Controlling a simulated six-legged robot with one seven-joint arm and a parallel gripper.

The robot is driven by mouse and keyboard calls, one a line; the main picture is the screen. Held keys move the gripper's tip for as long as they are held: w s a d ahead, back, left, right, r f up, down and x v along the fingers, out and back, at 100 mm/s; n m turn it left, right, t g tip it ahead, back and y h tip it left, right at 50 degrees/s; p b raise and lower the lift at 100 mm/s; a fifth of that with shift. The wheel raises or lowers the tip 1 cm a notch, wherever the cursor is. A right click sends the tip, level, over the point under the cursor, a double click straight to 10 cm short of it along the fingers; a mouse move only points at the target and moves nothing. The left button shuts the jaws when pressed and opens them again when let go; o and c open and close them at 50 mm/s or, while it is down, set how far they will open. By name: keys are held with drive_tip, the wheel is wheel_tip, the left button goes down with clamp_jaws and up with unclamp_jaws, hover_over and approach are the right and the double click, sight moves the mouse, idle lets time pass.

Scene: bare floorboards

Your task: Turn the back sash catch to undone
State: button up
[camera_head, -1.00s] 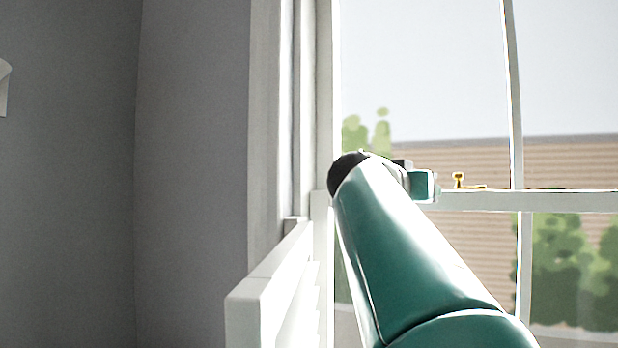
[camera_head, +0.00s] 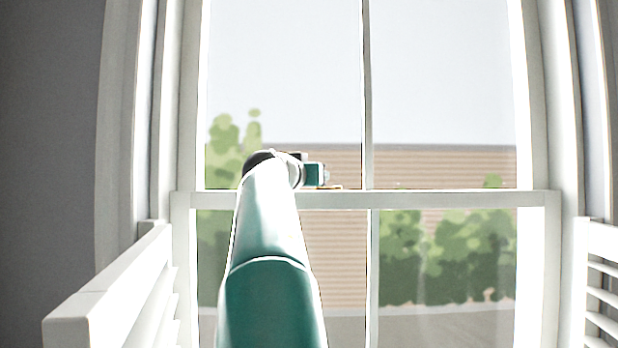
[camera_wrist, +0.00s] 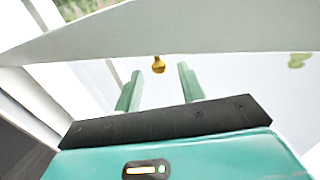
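The brass sash catch (camera_head: 334,187) sits on the window's meeting rail. In the head view it is mostly hidden behind my gripper (camera_head: 314,174), and only a low brass part shows to the right. In the wrist view its rounded brass knob (camera_wrist: 158,64) shows between and slightly beyond the tips of my gripper (camera_wrist: 160,72). The two green fingers are apart with nothing held between them. I cannot tell whether either finger touches the knob. The catch's turned position is not clear from these views.
The white meeting rail (camera_head: 450,199) crosses the window, with a vertical bar (camera_head: 367,100) near its middle. White louvred shutters stand folded inward at left (camera_head: 110,290) and right (camera_head: 602,285). The space between them is open apart from my arm.

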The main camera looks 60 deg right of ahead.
drive_tip(key=shift+d, duration=0.6)
clamp_jaws()
drive_tip(key=shift+w+d+m+g, duration=0.25)
drive_tip(key=shift+w+m+g, duration=0.35)
drive_tip(key=shift+g, duration=0.3)
drive_tip(key=shift+w+d+m+g, duration=0.15)
drive_tip(key=shift+m+g, duration=0.3)
drive_tip(key=shift+g, duration=0.25)
drive_tip(key=shift+w+d+m+g, duration=0.15)
drive_tip(key=shift+m+g, duration=0.3)
drive_tip(key=shift+g, duration=0.25)
unclamp_jaws()
drive_tip(key=shift+a, duration=0.1)
